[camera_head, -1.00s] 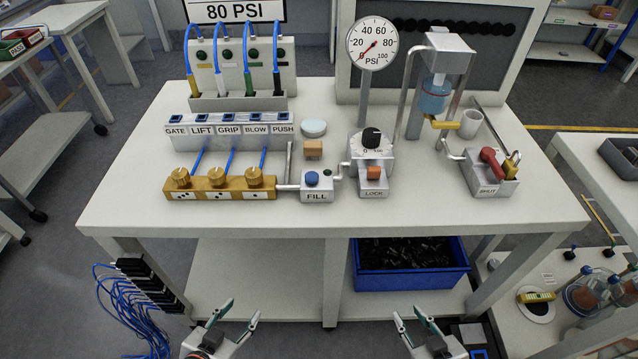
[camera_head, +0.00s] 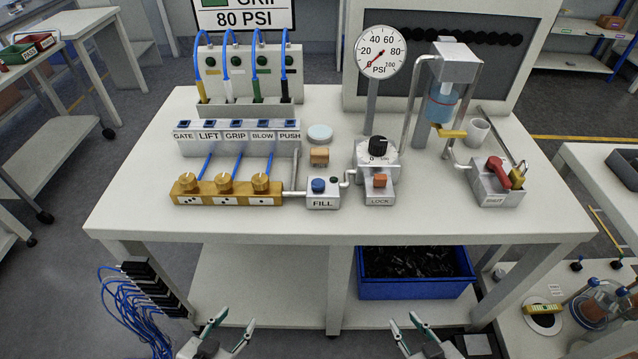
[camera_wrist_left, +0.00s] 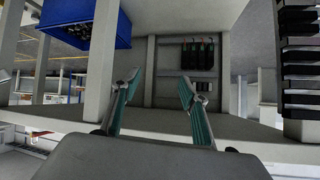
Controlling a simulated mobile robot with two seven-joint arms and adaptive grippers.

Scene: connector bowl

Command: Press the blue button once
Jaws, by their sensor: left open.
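The blue button (camera_head: 318,185) sits on top of a small silver box labelled FILL (camera_head: 322,201), near the front middle of the white table. My left gripper (camera_head: 230,322) is low in front of the table, below the tabletop and left of the button, open and empty. Its two spread fingers (camera_wrist_left: 158,95) also show in the left wrist view, with nothing between them. My right gripper (camera_head: 404,322) is low in front of the table, right of the button, with its fingers apart and empty. Neither gripper touches anything.
Left of the FILL box stands a brass block (camera_head: 228,193) with three knobs. Right of it are a LOCK box (camera_head: 380,197) with a black dial and a gauge (camera_head: 381,52) on a post. The tabletop's front strip (camera_head: 300,225) is bare. A blue bin (camera_head: 417,288) stands below.

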